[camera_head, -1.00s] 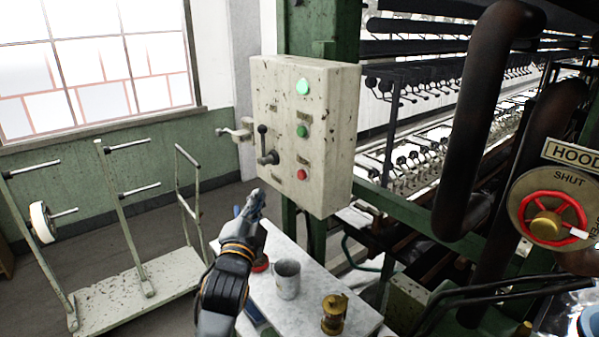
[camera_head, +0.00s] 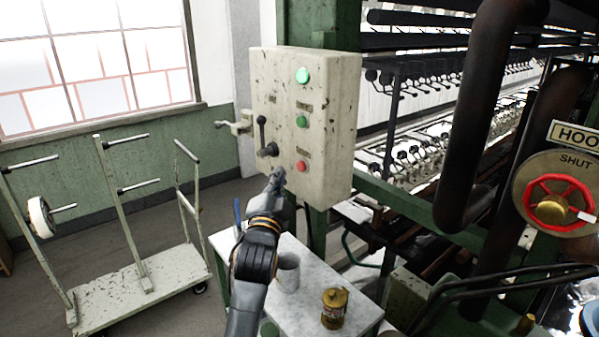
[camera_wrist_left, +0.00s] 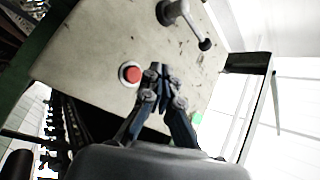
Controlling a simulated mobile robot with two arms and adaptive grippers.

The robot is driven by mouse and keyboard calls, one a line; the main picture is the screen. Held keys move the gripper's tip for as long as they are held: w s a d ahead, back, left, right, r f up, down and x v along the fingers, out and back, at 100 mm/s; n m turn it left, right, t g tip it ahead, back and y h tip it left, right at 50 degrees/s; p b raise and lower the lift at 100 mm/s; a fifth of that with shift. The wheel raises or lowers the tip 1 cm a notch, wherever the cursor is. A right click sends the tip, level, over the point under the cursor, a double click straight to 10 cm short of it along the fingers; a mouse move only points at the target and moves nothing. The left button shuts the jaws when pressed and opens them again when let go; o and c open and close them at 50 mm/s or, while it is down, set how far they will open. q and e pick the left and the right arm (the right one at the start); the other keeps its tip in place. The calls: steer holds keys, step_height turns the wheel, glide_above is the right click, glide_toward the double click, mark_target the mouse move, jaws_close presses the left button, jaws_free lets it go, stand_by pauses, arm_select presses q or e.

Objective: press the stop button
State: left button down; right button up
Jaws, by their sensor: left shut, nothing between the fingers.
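The control box (camera_head: 335,130) is a worn cream panel on a green post. Its red button (camera_head: 301,166) sits low on the front face, below a green button (camera_head: 302,121) and a lit green lamp (camera_head: 303,76). A lever (camera_head: 263,136) is to the left. My left gripper (camera_head: 278,177) is shut and empty, just below and left of the red button in the head view. In the left wrist view the red button (camera_wrist_left: 130,74) shows beside the closed fingertips (camera_wrist_left: 158,70). I cannot tell if they touch the panel. My right gripper is not in view.
A marble-topped table (camera_head: 305,315) below holds a grey mug (camera_head: 287,272) and a brass lamp-like item (camera_head: 334,308). A red handwheel (camera_head: 555,204) and dark pipes (camera_head: 485,120) stand at right. A cart (camera_head: 150,285) stands at left.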

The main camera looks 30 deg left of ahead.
mark_target(296, 157)
arm_select(q)
steer(key=shift+w+d, duration=0.25)
steer(key=shift+w, duration=0.35)
steer(key=shift+w+d, duration=0.2)
steer(key=shift+w, duration=0.4)
steer(key=shift+w, duration=0.1)
stand_by(0.5)
steer(key=shift+w+d, duration=0.2)
steer(key=shift+w, duration=0.1)
steer(key=shift+w+d, duration=0.15)
steer(key=shift+w, duration=0.25)
stand_by(0.7)
steer(key=shift+s, duration=0.1)
steer(key=shift+s+a+p, duration=0.3)
steer(key=shift+s+p, duration=0.1)
steer(key=shift+s, duration=0.3)
